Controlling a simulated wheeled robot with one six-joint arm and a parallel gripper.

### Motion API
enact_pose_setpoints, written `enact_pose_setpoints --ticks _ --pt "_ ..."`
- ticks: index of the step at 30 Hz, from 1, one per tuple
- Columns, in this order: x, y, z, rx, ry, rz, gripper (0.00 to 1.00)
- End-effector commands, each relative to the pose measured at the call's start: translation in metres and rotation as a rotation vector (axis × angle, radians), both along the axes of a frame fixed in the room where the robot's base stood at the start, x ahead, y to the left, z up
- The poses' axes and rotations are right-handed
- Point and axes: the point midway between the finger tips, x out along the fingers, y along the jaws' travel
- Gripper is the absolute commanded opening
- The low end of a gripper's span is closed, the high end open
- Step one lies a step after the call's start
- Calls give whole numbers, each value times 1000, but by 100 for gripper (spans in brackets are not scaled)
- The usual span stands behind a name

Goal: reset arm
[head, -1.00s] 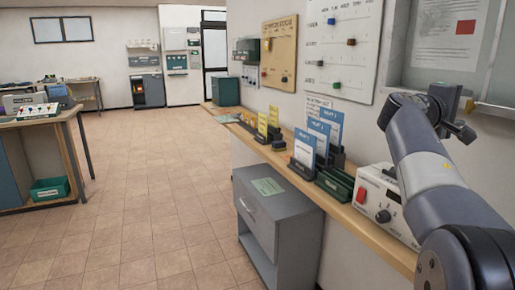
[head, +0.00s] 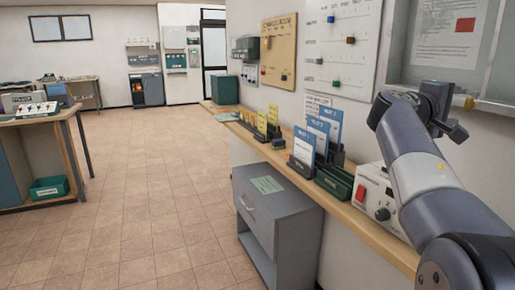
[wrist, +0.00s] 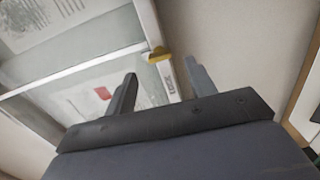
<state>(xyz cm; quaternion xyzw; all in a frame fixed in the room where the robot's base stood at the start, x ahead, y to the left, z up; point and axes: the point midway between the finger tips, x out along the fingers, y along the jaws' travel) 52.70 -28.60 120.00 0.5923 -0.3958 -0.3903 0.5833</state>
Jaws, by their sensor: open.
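My arm reaches up at the right of the head view, in front of the wall and above the shelf. My gripper (wrist: 161,88) shows in the wrist view with its two fingers apart and nothing between them. It faces a glass-fronted notice case (wrist: 85,75) on the wall, which also shows in the head view (head: 448,50). A yellow knob or latch (wrist: 158,54) on the case frame shows just beyond the fingers.
A wooden shelf (head: 372,222) runs along the wall below my arm. It holds a white box with a red button (head: 381,196), blue cards (head: 304,146) and yellow cards (head: 262,122). A grey cabinet (head: 262,205) stands under it. The tiled floor (head: 150,190) to the left is clear.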

Motion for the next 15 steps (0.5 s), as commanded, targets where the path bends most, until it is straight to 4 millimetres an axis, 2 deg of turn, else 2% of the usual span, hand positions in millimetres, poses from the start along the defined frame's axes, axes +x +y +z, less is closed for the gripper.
enact_pose_setpoints --ticks 3,10,15 --pt "-9 23 0 0 -1 6 53" --pt "-24 60 0 0 -1 5 53" --pt "-12 27 -1 0 1 -5 53"
